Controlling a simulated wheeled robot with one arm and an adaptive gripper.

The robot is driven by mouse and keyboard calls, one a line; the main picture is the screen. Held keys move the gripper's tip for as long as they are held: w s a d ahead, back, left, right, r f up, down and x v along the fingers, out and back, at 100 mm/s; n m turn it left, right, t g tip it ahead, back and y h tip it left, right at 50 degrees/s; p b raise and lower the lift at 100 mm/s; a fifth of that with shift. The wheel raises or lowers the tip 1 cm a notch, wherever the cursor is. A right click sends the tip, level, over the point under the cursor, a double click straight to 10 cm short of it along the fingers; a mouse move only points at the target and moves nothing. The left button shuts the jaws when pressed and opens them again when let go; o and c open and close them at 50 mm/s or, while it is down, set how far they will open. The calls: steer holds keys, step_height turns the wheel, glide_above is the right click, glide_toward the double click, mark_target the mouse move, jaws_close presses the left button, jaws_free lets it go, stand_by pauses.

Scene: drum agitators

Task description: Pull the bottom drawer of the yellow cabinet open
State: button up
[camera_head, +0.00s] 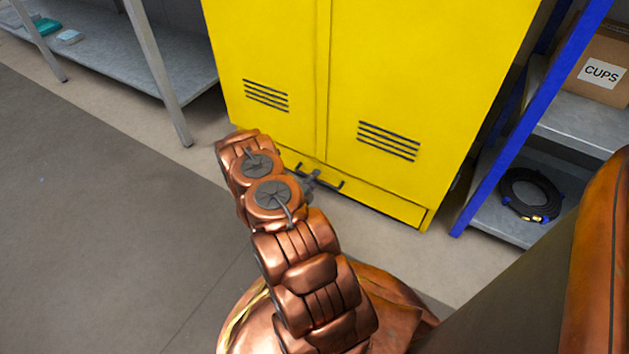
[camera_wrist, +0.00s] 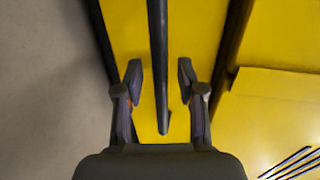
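The yellow cabinet (camera_head: 400,75) stands ahead with both doors closed. Its bottom drawer (camera_head: 390,207) is the low yellow panel beneath them and looks flush with the front. The drawer's dark bar handle (camera_wrist: 157,35) also shows in the head view (camera_head: 330,184), partly hidden by my gripper. My gripper (camera_wrist: 160,70) is open. In the wrist view its two fingers lie on either side of the handle, with a visible gap on each side. In the head view the gripper (camera_head: 312,182) is small and close against the handle, partly hidden by my copper arm.
A blue-posted shelf (camera_head: 490,180) stands just right of the cabinet, with a coiled black hose (camera_head: 530,192) and a CUPS box (camera_head: 600,68). A grey metal shelf (camera_head: 115,60) stands at the left. The floor (camera_head: 90,210) in front is clear on the left.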

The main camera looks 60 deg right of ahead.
steer(key=shift+d, duration=0.2)
jaws_close()
stand_by(0.3)
stand_by(0.3)
